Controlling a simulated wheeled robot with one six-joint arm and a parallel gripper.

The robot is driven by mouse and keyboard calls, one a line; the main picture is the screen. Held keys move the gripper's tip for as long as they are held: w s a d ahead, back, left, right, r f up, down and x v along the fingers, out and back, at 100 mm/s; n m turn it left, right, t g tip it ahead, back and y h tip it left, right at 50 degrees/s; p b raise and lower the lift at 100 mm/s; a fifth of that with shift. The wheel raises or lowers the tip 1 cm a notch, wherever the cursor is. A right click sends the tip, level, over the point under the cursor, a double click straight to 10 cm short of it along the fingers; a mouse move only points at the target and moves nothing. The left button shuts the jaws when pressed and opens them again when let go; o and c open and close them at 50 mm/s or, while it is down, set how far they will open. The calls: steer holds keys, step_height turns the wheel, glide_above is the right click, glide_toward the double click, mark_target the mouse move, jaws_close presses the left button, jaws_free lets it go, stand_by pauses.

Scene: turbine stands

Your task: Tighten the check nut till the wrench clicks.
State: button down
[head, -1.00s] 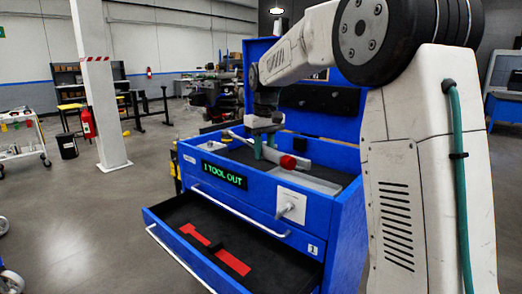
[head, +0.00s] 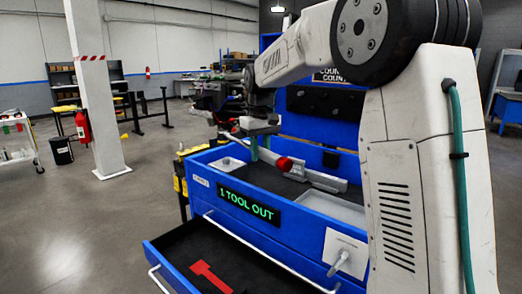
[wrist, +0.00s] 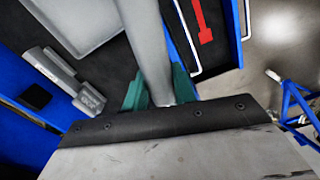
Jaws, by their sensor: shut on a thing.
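My gripper (head: 260,146) is above the blue tool cabinet (head: 300,205). In the wrist view its teal fingers (wrist: 160,94) are shut on a thick grey shaft (wrist: 148,45), which looks like the wrench handle. In the head view a red end (head: 284,164) of this tool points toward the camera. The tool's far end is hidden or too small to read. A pale plate with a grey peg (head: 344,262) is on the cabinet front; I cannot tell whether it bears the check nut. A second grey tool (wrist: 70,82) lies on the cabinet top.
An open drawer (head: 190,240) with a red tool-shaped recess juts out at the front. A display (head: 248,206) reads "1 TOOL OUT". A grey tray (wrist: 85,20) is on the cabinet top. A white pillar (head: 97,100) stands at the left. Open floor lies left of the cabinet.

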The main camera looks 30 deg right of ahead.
steer(key=f, duration=0.4)
steer(key=shift+d+f, duration=0.1)
steer(key=shift+d, duration=0.15)
steer(key=shift+s+f, duration=0.1)
steer(key=shift+f, duration=0.45)
stand_by(1.2)
steer(key=shift+f, duration=0.6)
steer(key=shift+f, duration=0.15)
stand_by(0.5)
